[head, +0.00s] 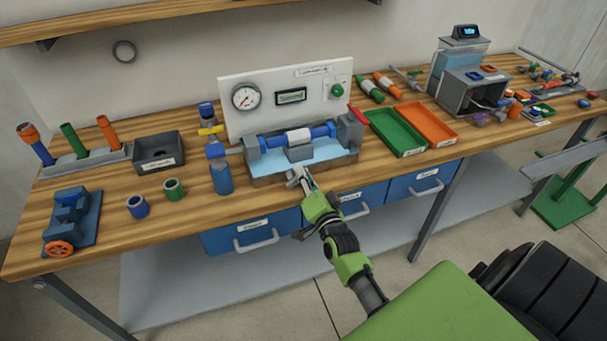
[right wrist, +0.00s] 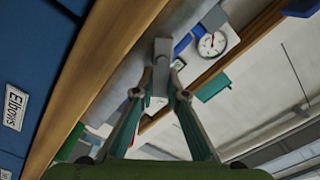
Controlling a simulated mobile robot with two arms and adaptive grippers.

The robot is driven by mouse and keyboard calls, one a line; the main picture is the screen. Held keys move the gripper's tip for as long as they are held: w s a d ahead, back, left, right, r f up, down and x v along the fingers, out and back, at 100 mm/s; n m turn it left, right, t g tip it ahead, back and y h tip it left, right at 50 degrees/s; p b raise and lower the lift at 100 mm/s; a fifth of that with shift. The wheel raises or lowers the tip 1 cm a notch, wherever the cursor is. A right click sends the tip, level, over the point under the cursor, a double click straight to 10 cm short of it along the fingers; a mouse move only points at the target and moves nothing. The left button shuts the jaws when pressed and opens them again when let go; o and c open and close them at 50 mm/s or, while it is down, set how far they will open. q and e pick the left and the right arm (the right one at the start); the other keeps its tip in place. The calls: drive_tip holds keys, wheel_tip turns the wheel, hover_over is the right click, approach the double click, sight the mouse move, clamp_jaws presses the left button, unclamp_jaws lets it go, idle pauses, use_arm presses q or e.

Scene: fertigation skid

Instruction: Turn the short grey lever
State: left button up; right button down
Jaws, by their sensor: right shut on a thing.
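The short grey lever (head: 292,174) sticks out at the front of the test rig (head: 270,178), by the bench's front edge. In the right wrist view the grey lever (right wrist: 161,66) stands between the two fingers. My right gripper (head: 303,182) is shut on it, and in the right wrist view the fingertips (right wrist: 153,93) touch its sides. The fingers and wrist hide part of the lever and its pivot in the head view. My left gripper is in neither view.
A blue cylinder (head: 221,178) stands just left of the rig. The gauge panel (head: 285,97) rises behind it. Green (head: 397,134) and orange (head: 428,122) trays lie to the right. Blue drawers (head: 253,234) with handles sit below the bench edge.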

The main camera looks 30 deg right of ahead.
sight(294, 179)
drive_tip(key=shift+a+r+n+p, duration=0.15)
drive_tip(key=shift+n+p, duration=0.2)
drive_tip(key=shift+n, duration=0.25)
drive_tip(key=shift+a+r+n+p, duration=0.15)
drive_tip(key=shift+n+p, duration=0.15)
drive_tip(key=shift+n, duration=0.3)
drive_tip(key=n, duration=0.1)
drive_tip(key=n+p, duration=0.1)
drive_tip(key=shift+w+a+r+n, duration=0.1)
drive_tip(key=shift+a+r+n, duration=0.1)
drive_tip(key=shift+a+n, duration=0.1)
drive_tip(key=n, duration=0.2)
drive_tip(key=shift+w+a+r+n+p, duration=0.1)
drive_tip(key=shift+a+n+p, duration=0.2)
drive_tip(key=shift+a+n, duration=0.2)
drive_tip(key=shift+n, duration=0.5)
drive_tip(key=shift+a+n, duration=0.2)
drive_tip(key=shift+n, duration=0.5)
drive_tip(key=c, duration=2)
unclamp_jaws()
drive_tip(key=shift+w, duration=0.1)
drive_tip(key=v, duration=1.2)
